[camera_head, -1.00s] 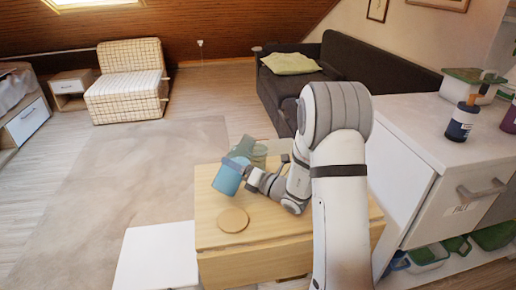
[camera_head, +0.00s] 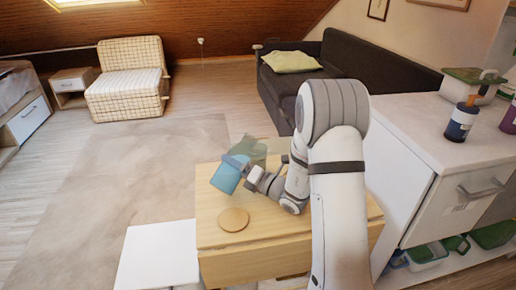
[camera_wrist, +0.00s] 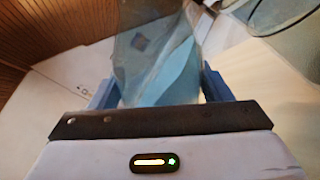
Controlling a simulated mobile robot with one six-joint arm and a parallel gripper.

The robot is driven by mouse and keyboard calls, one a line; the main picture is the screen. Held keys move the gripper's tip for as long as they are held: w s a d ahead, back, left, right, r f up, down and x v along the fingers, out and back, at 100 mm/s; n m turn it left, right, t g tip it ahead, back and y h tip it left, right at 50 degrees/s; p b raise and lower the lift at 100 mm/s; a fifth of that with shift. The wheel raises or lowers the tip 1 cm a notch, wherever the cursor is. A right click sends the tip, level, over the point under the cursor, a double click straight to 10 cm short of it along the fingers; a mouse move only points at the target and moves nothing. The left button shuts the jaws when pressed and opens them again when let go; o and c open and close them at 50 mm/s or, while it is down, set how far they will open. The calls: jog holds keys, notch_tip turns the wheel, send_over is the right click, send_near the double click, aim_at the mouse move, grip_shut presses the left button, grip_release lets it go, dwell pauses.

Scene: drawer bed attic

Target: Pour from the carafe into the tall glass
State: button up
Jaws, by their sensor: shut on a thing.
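The carafe (camera_head: 226,178) is clear with blue liquid in it. It is tilted, with its clear part up and to the right. My gripper (camera_head: 243,168) is shut on it above the wooden table. In the wrist view the carafe (camera_wrist: 150,60) sits between my blue fingers (camera_wrist: 158,92), with the blue liquid slanting inside. A greenish clear vessel, seemingly the tall glass (camera_head: 260,156), stands at the table's back edge, just right of the carafe and partly behind it. I cannot tell whether they touch or whether liquid is flowing. Clear rims (camera_wrist: 285,14) show at the wrist view's top right.
A round wooden disc (camera_head: 233,219) lies on the wooden table (camera_head: 275,240) in front of the carafe. A white surface (camera_head: 158,255) is at the left. A white counter (camera_head: 425,130) with a dark bottle (camera_head: 461,122) stands right of my arm.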

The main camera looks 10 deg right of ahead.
aim_at(235, 155)
jog(key=shift+s+a+r+m+t+p, duration=0.15)
jog(key=shift+r+m+p, duration=0.15)
jog(key=shift+m+p, duration=0.2)
jog(key=shift+a+r+m+t+p, duration=0.15)
jog(key=shift+r+m+p, duration=0.2)
jog(key=shift+m, duration=0.25)
dwell(0.5)
jog(key=shift+s+m+h+p, duration=0.1)
jog(key=shift+m+h+p, duration=0.25)
jog(key=shift+m, duration=0.65)
dwell(0.4)
jog(key=shift+w+d+r+m+t+p, duration=0.15)
jog(key=shift+r+m+p, duration=0.3)
jog(key=shift+p, duration=0.4)
jog(key=shift+w+d+r+m+t+p, duration=0.15)
jog(key=shift+r+m+p, duration=0.1)
jog(key=shift+m+p, duration=0.45)
dwell(0.8)
jog(key=shift+r+m+p, duration=0.35)
jog(key=shift+r+p, duration=0.05)
jog(key=shift+p, duration=0.5)
dwell(1.8)
